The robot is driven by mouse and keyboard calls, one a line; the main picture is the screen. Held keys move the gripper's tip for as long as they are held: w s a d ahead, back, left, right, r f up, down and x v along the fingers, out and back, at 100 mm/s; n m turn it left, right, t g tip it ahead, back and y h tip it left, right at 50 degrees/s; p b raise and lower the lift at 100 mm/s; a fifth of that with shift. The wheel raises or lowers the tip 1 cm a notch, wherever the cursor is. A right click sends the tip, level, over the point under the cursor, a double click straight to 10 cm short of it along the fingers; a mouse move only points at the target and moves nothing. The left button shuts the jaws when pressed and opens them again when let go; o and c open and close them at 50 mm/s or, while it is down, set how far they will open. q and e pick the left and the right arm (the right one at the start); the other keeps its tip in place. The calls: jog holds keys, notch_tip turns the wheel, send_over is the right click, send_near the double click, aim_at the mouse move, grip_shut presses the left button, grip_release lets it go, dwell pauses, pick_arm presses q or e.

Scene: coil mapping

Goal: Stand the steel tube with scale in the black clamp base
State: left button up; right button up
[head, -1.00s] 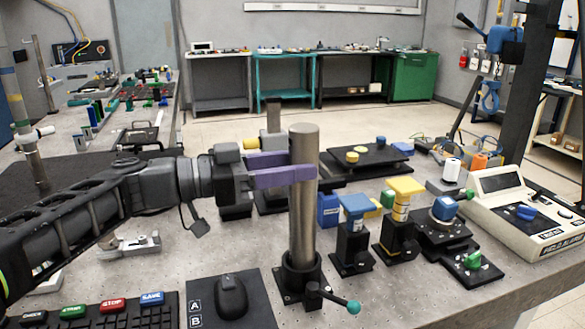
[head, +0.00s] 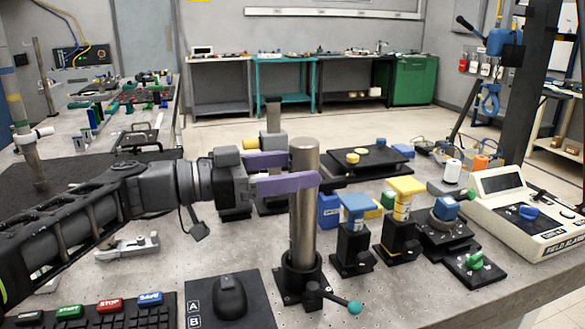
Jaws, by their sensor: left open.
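The steel tube (head: 304,222) stands upright in the black clamp base (head: 300,278) near the front middle of the table. Its lower end is inside the base's collar, and no scale marks are readable on the side I see. The base has a side lever with a teal knob (head: 354,307). My left gripper (head: 298,170), with purple fingers, is at the tube's upper part. Its fingers are open, one in front of the tube and one at its far left side. Whether either finger touches the tube I cannot tell. My right gripper is not in view.
Black mounts with blue (head: 355,205) and yellow (head: 407,186) tops stand right of the tube. A cream meter box (head: 515,215) is at the right. A mouse (head: 230,297) on a black pad and a keyboard (head: 120,314) lie at the front left.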

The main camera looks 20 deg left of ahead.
pick_arm(q)
jog(key=shift+f, duration=0.1)
jog(key=shift+a, duration=0.1)
jog(key=v, duration=0.7)
jog(key=shift+s+a, duration=0.25)
jog(key=shift+a, duration=0.05)
dwell(1.1)
